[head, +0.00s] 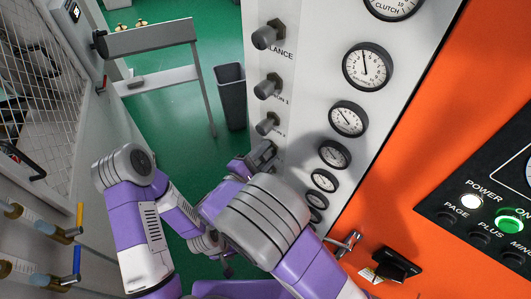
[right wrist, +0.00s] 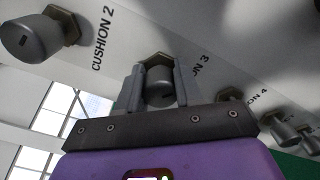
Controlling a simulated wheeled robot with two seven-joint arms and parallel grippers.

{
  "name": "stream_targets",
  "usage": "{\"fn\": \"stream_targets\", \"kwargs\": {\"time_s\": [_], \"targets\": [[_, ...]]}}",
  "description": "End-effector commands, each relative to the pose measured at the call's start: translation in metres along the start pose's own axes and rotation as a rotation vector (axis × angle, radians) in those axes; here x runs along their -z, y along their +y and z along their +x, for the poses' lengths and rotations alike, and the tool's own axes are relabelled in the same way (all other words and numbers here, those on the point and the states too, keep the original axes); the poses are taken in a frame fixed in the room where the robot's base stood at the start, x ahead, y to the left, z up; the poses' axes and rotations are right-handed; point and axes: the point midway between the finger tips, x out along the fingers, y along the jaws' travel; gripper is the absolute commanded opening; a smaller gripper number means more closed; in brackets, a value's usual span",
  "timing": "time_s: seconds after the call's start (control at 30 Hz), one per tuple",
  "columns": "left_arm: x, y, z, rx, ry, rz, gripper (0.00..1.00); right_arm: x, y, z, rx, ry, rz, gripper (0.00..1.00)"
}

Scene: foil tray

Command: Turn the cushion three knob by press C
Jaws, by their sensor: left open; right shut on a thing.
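The cushion three knob (right wrist: 160,90) is a grey knob on a hex base on the pale panel, beside a partly hidden label ending in "N 3". My right gripper (right wrist: 160,84) is shut on it, one finger on each side. In the head view my right gripper (head: 262,156) is at the panel below the other knobs, and my arm hides most of the knob there. My left gripper (head: 227,268) is low in the head view, open and away from the panel, partly hidden by my right arm.
The cushion 2 knob (right wrist: 30,38) and cushion 4 knob (right wrist: 284,135) flank the held one. Several gauges (head: 367,67) run down the panel. An orange cabinet (head: 440,130) with buttons stands right. A grey bin (head: 231,95) and rail (head: 150,39) stand on the green floor.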

Motion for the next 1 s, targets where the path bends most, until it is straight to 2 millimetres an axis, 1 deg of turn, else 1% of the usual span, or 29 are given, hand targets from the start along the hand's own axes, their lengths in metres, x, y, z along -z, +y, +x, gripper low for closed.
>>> {"fn": "stream_targets", "kwargs": {"time_s": [0.2, 0.43, 0.47, 0.6, 0.87, 0.97, 1.0], "targets": [[0.000, 0.001, -0.003, 0.000, 0.000, 0.000, 0.43, -0.001, 0.001, 0.000, 0.000, -0.003, -0.069, 0.05], [0.000, 0.001, -0.003, 0.000, 0.000, 0.000, 0.43, -0.001, 0.001, 0.000, 0.000, -0.004, -0.073, 0.05], [0.000, 0.001, -0.003, 0.000, 0.000, 0.000, 0.43, -0.001, 0.001, 0.000, 0.000, -0.004, -0.073, 0.38], [0.000, 0.001, -0.003, 0.000, 0.000, 0.000, 0.43, -0.001, 0.001, 0.000, 0.000, -0.003, -0.072, 0.59], [0.000, 0.001, -0.002, 0.000, 0.000, 0.000, 0.43, -0.001, 0.001, 0.000, 0.000, -0.002, -0.073, 0.60], [0.000, 0.001, -0.001, 0.000, 0.000, 0.000, 0.43, 0.000, 0.001, -0.005, -0.001, 0.000, -0.072, 0.60], [0.000, 0.000, -0.001, 0.000, 0.000, 0.000, 0.43, 0.001, 0.001, -0.010, -0.003, 0.001, -0.072, 0.60]]}}
